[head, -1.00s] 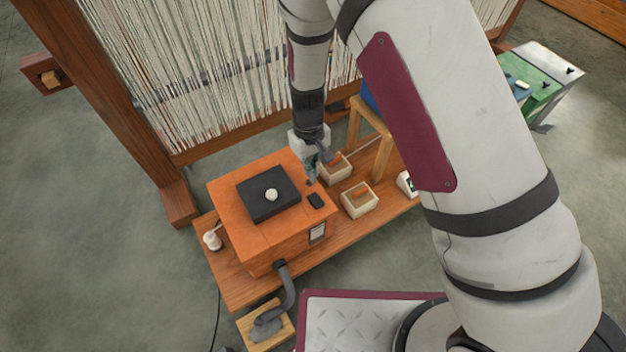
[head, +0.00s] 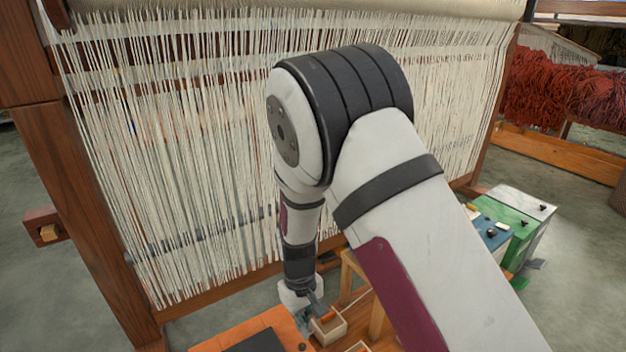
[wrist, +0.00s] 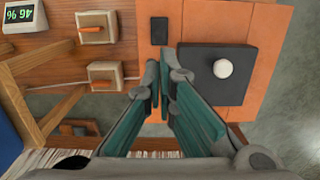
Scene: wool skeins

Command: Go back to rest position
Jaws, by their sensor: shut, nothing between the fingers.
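My gripper (wrist: 163,88) is shut and empty, its teal fingers together in the wrist view. It points down above the back edge of the orange box (wrist: 148,25). In the head view my gripper (head: 303,312) is small and partly hidden by my own wrist, just behind the orange box (head: 215,340). My arm rises from there and bends in front of the loom.
The loom (head: 200,150) rises close behind; a wooden stool (head: 350,280) is near.

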